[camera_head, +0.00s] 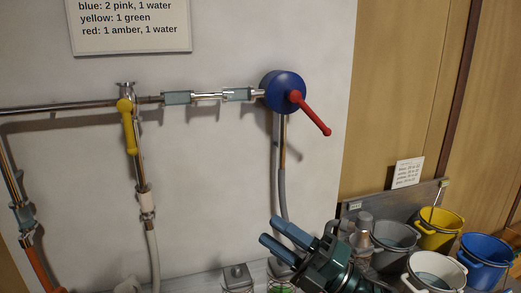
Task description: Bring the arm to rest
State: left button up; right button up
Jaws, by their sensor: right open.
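My right gripper (269,231) is at the lower middle, its two blue-grey fingers pointing up and left. The fingers are apart with nothing seen between them. The gripper is in front of the lower wall, below the blue round valve body (284,92) with its red lever (312,115). Its dark green body hides part of what stands behind it. My left gripper does not show.
Metal pipes (60,107) with a yellow lever (128,128) run along the white wall. Buckets stand at the lower right: yellow (439,238), blue (487,270), white (433,284) and grey (393,252). Jars (237,275) stand below the gripper. A sign (130,20) hangs above.

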jog(key=s+d+f+m+t+h, duration=0.25)
jog(key=f+m+h, duration=0.25)
jog(key=f+m, duration=0.3)
jog(key=s+d+f+m+t+h, duration=0.1)
jog(key=s+d+f+m+h, duration=0.1)
jog(key=d+f+m+h, duration=0.4)
jog(key=s+d+f+m+t+h, duration=0.1)
jog(key=s+f+m+t+h, duration=0.3)
jog(key=f+m, duration=0.7)
jog(key=s+d+f+m+g+h, duration=0.1)
jog(key=s+f+m+g+h, duration=0.1)
jog(key=s+f+m+g, duration=0.2)
jog(key=s+f+g, duration=0.2)
jog(key=s+f, duration=0.1)
jog(key=shift+d+f+p, duration=0.2)
jog(key=shift+f+p, duration=0.1)
jog(key=shift+p, duration=0.1)
jog(key=shift+g, duration=0.25)
